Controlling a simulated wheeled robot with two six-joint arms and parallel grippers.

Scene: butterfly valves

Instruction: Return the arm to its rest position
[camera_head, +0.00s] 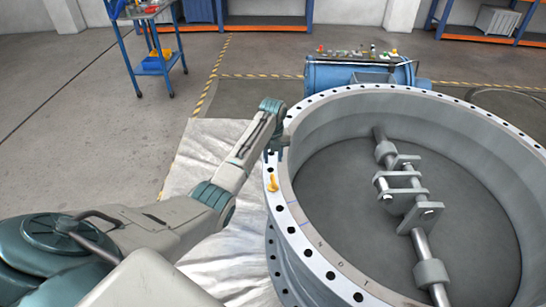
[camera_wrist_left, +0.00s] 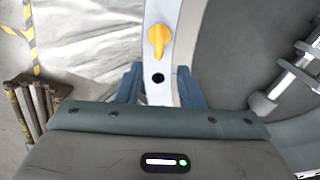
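My left arm (camera_head: 240,155) reaches in from the left, with its wrist bent down over the near-left rim of the large grey valve ring (camera_head: 325,262). My left gripper (camera_head: 276,152) is above the flange. In the left wrist view its two blue fingers (camera_wrist_left: 158,88) are spread apart, with the white flange and a bolt hole showing between them and nothing held. A yellow-orange piece (camera_head: 272,183) sits on the flange just ahead of the fingers, apart from them; it also shows in the left wrist view (camera_wrist_left: 158,40). My right gripper is out of view.
A shaft with brackets (camera_head: 405,190) crosses inside the ring. A crumpled pale sheet (camera_head: 200,150) lies on the floor left of it. A blue cylinder (camera_head: 335,75) with small items on top stands behind the ring. A blue trolley (camera_head: 150,65) is at the back left.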

